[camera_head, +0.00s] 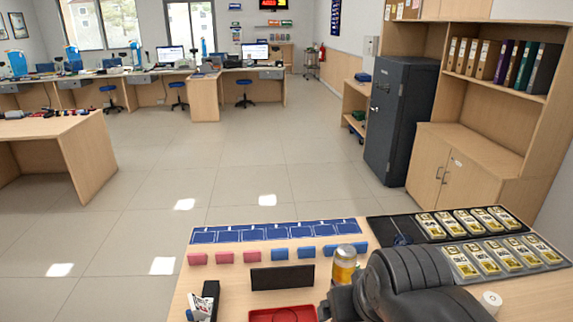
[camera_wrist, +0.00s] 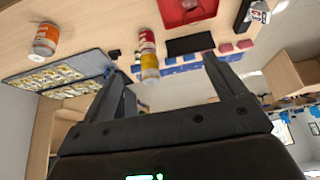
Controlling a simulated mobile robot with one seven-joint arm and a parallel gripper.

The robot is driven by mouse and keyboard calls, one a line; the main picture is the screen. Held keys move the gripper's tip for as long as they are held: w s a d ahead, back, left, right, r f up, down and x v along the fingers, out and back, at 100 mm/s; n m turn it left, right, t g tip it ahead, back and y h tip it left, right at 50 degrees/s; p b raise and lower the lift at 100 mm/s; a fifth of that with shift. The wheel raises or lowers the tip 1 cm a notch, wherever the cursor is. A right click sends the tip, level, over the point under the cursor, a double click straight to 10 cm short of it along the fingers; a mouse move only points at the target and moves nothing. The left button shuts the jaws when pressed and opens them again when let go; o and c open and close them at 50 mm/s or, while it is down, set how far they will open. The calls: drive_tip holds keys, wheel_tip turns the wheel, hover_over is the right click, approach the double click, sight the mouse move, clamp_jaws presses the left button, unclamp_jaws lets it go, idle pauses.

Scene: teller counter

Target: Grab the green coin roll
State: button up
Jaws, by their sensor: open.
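My arm covers part of the counter (camera_head: 210,285) at the lower right of the head view, and the fingers are not clear there.
Blue flat pads (camera_head: 270,233) line the counter's far edge, with pink and blue blocks (camera_head: 224,257) before them. A black plate (camera_head: 282,276), red tray (camera_head: 262,317) and black holder (camera_head: 207,300) stand nearer. Dark trays (camera_head: 383,232) with gold items lie right. An orange can (camera_wrist: 46,40) is at left.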

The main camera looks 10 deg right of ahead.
drive_tip(key=c, duration=0.8)
drive_tip(key=shift+c, duration=0.2)
wheel_tip(320, 180, up, 6)
drive_tip(key=w+m, duration=0.1)
drive_tip(key=w+d+r+m+g, duration=0.1)
drive_tip(key=w+d+r+m, duration=0.15)
drive_tip(key=w+m, duration=0.35)
drive_tip(key=w+d+r+m+g, duration=0.1)
drive_tip(key=w+d+r+m, duration=0.2)
drive_tip(key=w, duration=0.4)
drive_tip(key=w+d+f+m+g, duration=0.1)
drive_tip(key=w+d+f+m, duration=0.1)
drive_tip(key=w+d+m, duration=0.35)
drive_tip(key=w+d+f+m+g, duration=0.1)
drive_tip(key=w+d+f+m, duration=0.15)
drive_tip(key=w+m, duration=0.65)
drive_tip(key=w+d+f+m+g, duration=0.2)
drive_tip(key=w+d+f+m, duration=0.15)
drive_tip(key=w, duration=0.65)
drive_tip(key=shift+m, duration=0.3)
drive_tip(key=f, duration=2.4)
drive_tip(key=a+f, duration=0.1)
drive_tip(key=f, duration=1.1)
drive_tip(key=shift+s, duration=0.25)
